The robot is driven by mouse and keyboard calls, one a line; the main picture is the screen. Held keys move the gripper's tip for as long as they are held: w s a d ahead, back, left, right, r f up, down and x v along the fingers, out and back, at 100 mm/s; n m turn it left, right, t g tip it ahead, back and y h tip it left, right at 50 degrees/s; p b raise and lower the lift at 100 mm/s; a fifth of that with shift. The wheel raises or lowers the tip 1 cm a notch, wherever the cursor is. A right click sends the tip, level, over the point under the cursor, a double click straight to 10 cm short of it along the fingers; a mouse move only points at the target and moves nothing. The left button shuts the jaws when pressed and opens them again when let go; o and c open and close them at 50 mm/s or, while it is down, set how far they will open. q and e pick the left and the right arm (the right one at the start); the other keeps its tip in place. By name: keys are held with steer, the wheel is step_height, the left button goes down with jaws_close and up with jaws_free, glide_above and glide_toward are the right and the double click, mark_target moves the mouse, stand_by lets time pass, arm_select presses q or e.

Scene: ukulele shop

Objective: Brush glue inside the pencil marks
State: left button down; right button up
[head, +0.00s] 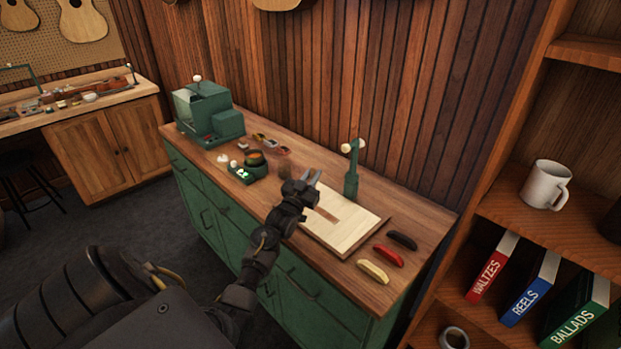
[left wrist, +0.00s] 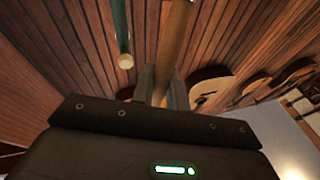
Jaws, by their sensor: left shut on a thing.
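My left gripper (head: 312,184) is over the back-left part of a pale wooden board (head: 358,232) on the green bench. In the left wrist view its fingers (left wrist: 163,88) are shut on a wooden handle (left wrist: 174,40), which I take for the brush. The brush's bristle end is not visible. A brown strip (head: 328,215) lies on the board near the gripper; I cannot make out pencil marks. A dark round pot with an orange rim (head: 255,157), perhaps the glue pot, stands by a green unit with a lit display (head: 243,174). My right gripper is not in view.
A green upright post with a pale knob (head: 351,172) stands behind the board. Black, red and yellow curved pieces (head: 388,256) lie to its right. A green machine (head: 207,112) stands at the bench's left end. A bookshelf (head: 545,225) rises at the right.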

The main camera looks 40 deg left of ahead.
mark_target(313, 167)
arm_select(q)
steer(key=shift+r+p, duration=1.2)
steer(key=shift+r, duration=0.7)
steer(key=shift+a, duration=0.15)
